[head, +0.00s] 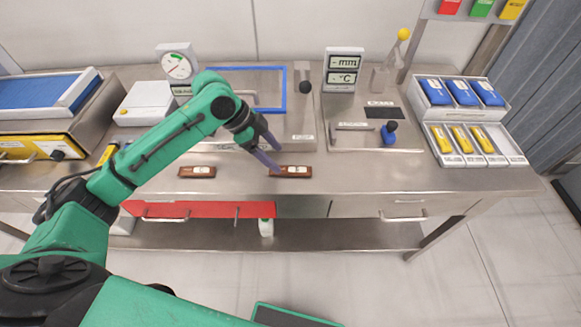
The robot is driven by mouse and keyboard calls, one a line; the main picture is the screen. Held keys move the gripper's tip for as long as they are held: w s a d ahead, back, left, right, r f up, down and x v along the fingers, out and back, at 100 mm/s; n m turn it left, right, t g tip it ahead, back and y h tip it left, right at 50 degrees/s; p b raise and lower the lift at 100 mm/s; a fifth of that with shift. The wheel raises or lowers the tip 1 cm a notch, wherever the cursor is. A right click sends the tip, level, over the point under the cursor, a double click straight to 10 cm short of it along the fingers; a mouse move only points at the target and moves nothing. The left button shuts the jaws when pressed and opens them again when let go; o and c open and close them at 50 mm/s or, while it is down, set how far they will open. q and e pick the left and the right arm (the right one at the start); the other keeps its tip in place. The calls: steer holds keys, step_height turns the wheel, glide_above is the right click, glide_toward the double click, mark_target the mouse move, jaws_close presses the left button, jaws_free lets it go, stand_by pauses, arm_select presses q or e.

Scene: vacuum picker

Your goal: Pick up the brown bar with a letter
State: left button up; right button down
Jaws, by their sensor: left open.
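Two small brown bars lie flat on the steel table near its front edge, each with a white label whose lettering is too small to read. One brown bar (197,172) is left of centre. The other brown bar (304,172) is further right. My left gripper (276,158) has purple fingers, is open and empty, and points down at the left end of the right bar. From this view I cannot tell whether a finger touches that bar. My right gripper is not in view.
Behind stand a dial gauge (178,66), a blue frame (284,90), a display block (343,70) and a blue-knobbed tool (389,133). Trays with blue packs (465,92) and yellow pieces (461,139) stand at right. The table front between the bars is clear.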

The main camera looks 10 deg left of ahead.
mark_target(289, 169)
arm_select(q)
steer(key=p+x, duration=0.1)
steer(key=x, duration=0.3)
steer(key=shift+w+d+f, duration=0.25)
steer(key=shift+f, duration=0.05)
steer(key=shift+d+f, duration=0.15)
steer(key=shift+f, duration=0.1)
steer(key=shift+s+f, duration=0.1)
steer(key=c, duration=0.4)
jaws_close()
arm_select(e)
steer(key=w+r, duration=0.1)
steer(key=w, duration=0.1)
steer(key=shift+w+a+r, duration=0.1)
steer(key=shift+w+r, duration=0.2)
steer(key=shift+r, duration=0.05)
